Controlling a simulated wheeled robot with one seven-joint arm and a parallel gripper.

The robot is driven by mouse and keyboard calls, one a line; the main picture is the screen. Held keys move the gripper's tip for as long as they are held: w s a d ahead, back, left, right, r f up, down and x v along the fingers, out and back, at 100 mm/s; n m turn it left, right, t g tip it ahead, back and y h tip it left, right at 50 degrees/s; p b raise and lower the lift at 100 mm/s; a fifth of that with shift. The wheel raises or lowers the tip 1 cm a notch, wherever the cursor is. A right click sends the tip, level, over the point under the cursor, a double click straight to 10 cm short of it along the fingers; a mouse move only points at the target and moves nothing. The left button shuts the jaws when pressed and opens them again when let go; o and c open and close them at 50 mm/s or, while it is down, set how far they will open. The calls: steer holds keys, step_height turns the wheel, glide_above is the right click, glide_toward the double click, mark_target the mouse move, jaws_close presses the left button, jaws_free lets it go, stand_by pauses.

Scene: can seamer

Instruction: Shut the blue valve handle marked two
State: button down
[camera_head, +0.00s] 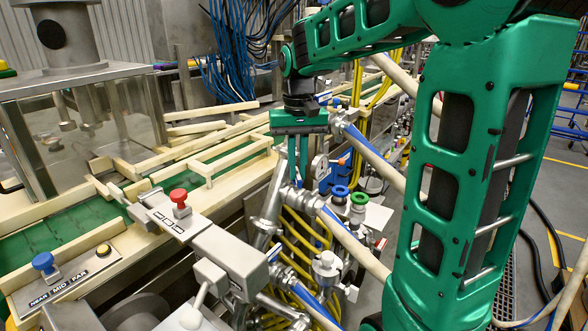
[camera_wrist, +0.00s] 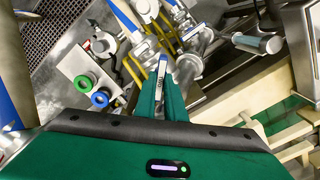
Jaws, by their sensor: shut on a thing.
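My gripper (camera_head: 298,178) points down at the pipework beside the conveyor. In the wrist view, its two green fingers (camera_wrist: 172,98) are close together on a narrow blue and pale valve handle (camera_wrist: 161,64). The handle stands next to a metal pipe fitting (camera_wrist: 188,70). Its marking is too small to read, and the fingers cover part of it. In the head view, the fingers hide most of the grasped handle. Another blue part (camera_head: 337,172) shows just right of the fingers, beside a round pale dial (camera_head: 319,166).
A blue ring knob (camera_head: 340,191) and a green ring knob (camera_head: 359,198) sit close right of my gripper. Yellow hoses (camera_head: 305,240) hang below. The conveyor with pale rails (camera_head: 215,150) and a red button (camera_head: 178,197) lie to the left. Slanting pipes crowd the right.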

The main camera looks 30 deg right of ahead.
mark_target(297, 172)
steer(key=c, duration=1.8)
jaws_free()
steer(key=shift+c, duration=0.2)
step_height(297, 172, up, 11)
steer(key=shift+f, duration=0.1)
